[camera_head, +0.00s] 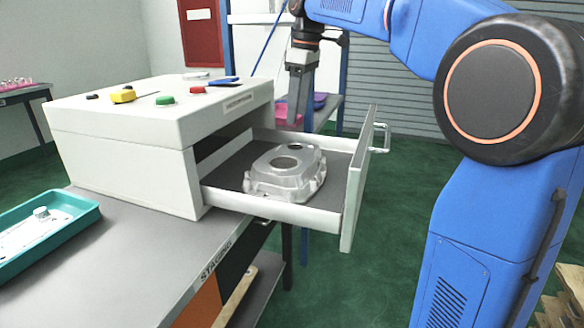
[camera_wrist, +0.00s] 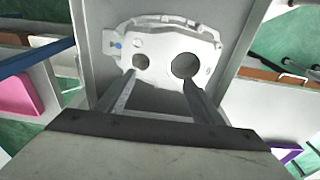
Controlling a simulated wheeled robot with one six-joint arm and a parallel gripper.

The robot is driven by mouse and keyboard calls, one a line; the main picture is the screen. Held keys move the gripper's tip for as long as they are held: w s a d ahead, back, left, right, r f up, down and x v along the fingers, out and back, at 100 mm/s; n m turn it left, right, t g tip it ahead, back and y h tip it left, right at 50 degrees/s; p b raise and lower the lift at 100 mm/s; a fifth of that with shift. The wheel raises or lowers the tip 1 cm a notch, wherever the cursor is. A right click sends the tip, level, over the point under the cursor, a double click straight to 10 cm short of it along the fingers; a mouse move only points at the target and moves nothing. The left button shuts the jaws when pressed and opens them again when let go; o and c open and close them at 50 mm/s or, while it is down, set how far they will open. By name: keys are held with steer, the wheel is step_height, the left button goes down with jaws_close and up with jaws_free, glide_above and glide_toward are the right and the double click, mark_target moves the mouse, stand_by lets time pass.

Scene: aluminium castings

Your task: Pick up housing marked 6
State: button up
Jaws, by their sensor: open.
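One aluminium housing (camera_head: 285,172) lies flat in the open drawer (camera_head: 227,196). It is a silver casting with two round openings on top. No number can be read on it in either view. In the wrist view the housing (camera_wrist: 163,48) lies beyond the fingertips, with a small blue dot near its left end. My gripper (camera_head: 297,122) points down above the far side of the drawer. In the wrist view its two fingers (camera_wrist: 160,85) are apart with nothing between them, and they overlap the near edge of the housing in the picture.
The drawer front (camera_head: 360,185) with its handle stands pulled out to the right of the white cabinet (camera_head: 130,135). Coloured buttons and small items lie on the cabinet top. A teal tray (camera_head: 75,232) sits on the grey table (camera_head: 130,275). Shelving stands behind my gripper.

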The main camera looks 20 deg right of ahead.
mark_target(292, 153)
steer(key=f, duration=0.5)
steer(key=a+f, duration=0.1)
steer(key=f, duration=0.4)
steer(key=w+f, duration=0.1)
steer(key=f, duration=0.4)
steer(key=shift+a, duration=0.2)
jaws_close()
